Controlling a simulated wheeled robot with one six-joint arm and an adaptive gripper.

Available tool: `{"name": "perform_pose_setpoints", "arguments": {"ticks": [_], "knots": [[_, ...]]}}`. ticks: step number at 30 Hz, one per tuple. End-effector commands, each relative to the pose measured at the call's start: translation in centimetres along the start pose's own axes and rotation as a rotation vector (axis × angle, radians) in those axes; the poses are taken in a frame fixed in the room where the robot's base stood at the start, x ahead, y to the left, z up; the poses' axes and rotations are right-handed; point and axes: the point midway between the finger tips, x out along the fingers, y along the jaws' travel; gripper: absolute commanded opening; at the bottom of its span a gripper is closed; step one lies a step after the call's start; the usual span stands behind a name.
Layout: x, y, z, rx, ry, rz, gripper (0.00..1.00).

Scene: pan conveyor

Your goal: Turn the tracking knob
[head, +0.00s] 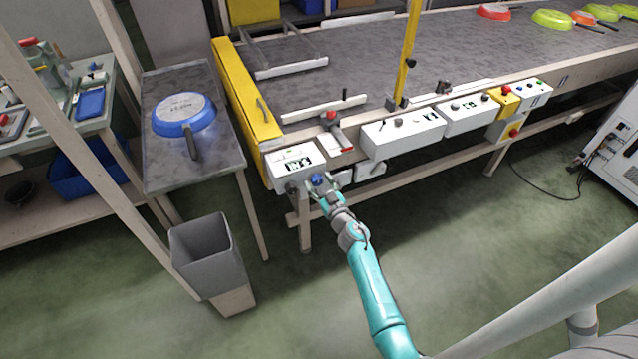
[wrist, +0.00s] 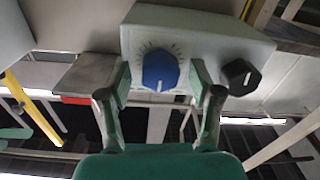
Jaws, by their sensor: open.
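The blue knob (wrist: 160,71) with a white pointer line sits on the front of a pale control box (wrist: 205,42), with a dial scale printed around it. In the head view the knob (head: 318,180) shows at the lower right of the box (head: 296,160) at the conveyor's near left corner. My gripper (wrist: 160,98) is open, one finger on each side of the blue knob in the wrist view. I cannot tell whether the fingers touch it. In the head view my gripper (head: 324,188) is at the box's front. Which knob is labelled tracking cannot be read.
A black knob (wrist: 241,76) is beside the blue one on the same box. A red-handled lever (head: 334,127) and more control boxes (head: 402,134) line the conveyor edge. A grey bin (head: 203,255) stands on the floor at left. A blue pan (head: 184,113) lies on the side table.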

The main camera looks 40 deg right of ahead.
Motion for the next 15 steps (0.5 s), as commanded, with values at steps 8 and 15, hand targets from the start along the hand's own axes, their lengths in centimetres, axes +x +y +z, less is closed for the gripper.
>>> {"name": "perform_pose_setpoints", "arguments": {"ticks": [8,15], "knots": [[0.11,-0.01,-0.01,0.0,0.0,0.0,0.64],[0.09,-0.02,-0.01,0.0,0.0,0.0,0.04]]}}
